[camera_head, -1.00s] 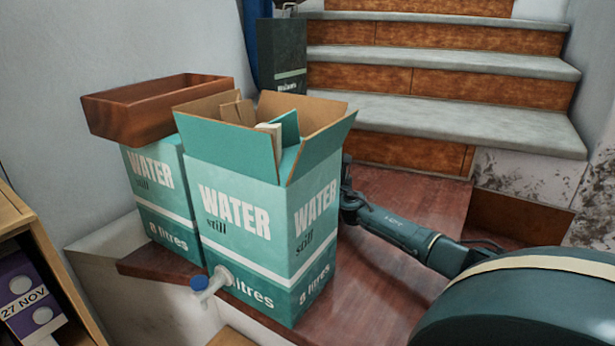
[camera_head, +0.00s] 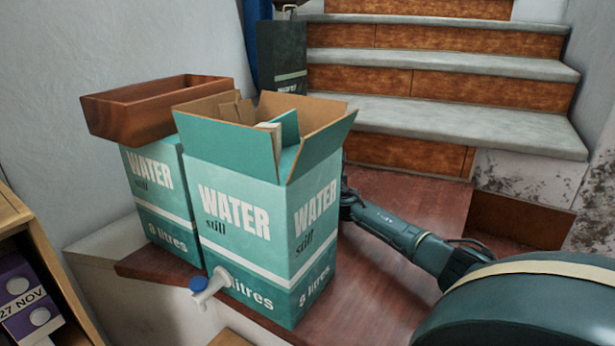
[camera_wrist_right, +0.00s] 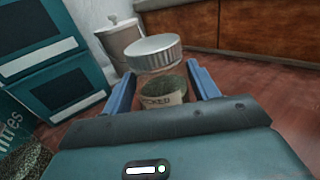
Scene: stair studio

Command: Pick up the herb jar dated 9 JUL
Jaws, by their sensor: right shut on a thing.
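A glass herb jar (camera_wrist_right: 163,83) with a ridged silver lid and dark green contents stands between the blue fingers of my right gripper (camera_wrist_right: 160,73) in the right wrist view. The gripper is shut on it. Its pale label shows "CKED"; the rest, including any date, is hidden by the gripper body. In the head view my right arm reaches in from the right, and its gripper and the jar are hidden behind the front water carton (camera_head: 235,215). My left gripper is not in view.
The front carton is open, with books inside. A second water carton (camera_head: 155,180) carries a wooden trough (camera_head: 150,112). A lidded cream canister (camera_wrist_right: 120,38) stands behind the jar. Stairs (camera_head: 440,125) rise at the back. The red-brown landing (camera_head: 385,275) has bare room right of the cartons.

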